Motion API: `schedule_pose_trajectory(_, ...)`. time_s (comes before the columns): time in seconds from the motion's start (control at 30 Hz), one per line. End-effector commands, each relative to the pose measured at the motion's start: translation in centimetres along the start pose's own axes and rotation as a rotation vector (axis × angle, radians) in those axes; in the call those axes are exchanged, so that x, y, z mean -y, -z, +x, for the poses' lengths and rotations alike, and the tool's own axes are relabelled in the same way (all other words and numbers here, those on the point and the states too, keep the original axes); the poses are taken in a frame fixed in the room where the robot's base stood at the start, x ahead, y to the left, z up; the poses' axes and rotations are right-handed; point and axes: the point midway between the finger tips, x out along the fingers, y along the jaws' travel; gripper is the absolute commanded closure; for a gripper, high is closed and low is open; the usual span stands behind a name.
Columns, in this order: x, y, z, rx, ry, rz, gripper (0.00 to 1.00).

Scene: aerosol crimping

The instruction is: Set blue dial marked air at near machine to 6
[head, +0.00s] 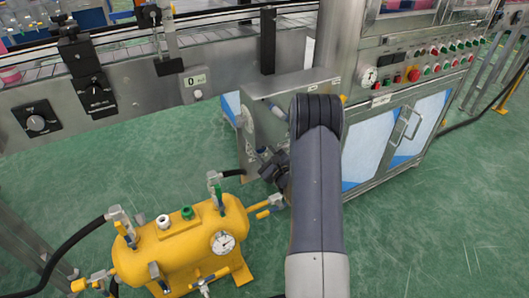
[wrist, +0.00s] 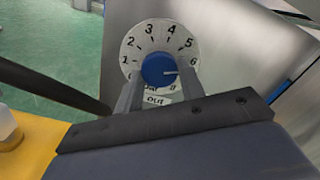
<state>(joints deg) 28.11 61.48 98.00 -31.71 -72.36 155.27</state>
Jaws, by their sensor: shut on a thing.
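The blue dial (wrist: 158,69) sits on a round white scale plate (wrist: 141,38) in the wrist view. Numbers 1 to 6 are readable around the plate, and an 8 shows at the lower right. The white pointer line on the dial points right, just below the 6. A label under the plate (wrist: 158,98) shows "out"; the rest is covered. My gripper (wrist: 159,84) is shut on the dial, one finger on each side. In the head view my gripper (head: 274,168) is at the grey machine box (head: 298,100), and the dial is hidden.
A yellow tank (head: 180,245) with a gauge, valves and hoses stands at the lower left, close to my gripper. The machine's control panel (head: 425,65) and cabinet doors (head: 395,140) are to the right. Green floor (head: 440,220) is open at the lower right.

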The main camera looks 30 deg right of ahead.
Motion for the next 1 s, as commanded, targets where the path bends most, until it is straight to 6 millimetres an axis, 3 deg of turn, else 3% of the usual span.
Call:
schedule_pose_trajectory(0.3, 0.0, 0.1, 0.0, -0.002, 0.000, 0.001, 0.86)
schedule_pose_trajectory(0.33, 0.0, 0.1, 0.0, -0.002, 0.000, 0.001, 0.62)
schedule_pose_trajectory(0.6, 0.0, 0.1, 0.0, -0.001, 0.000, 0.000, 0.41)
schedule_pose_trajectory(0.87, 0.0, 0.0, -0.2, -0.001, 0.000, 0.000, 0.41)
schedule_pose_trajectory(1.0, 0.1, 0.1, -1.7, -0.004, 0.000, 0.000, 0.41)
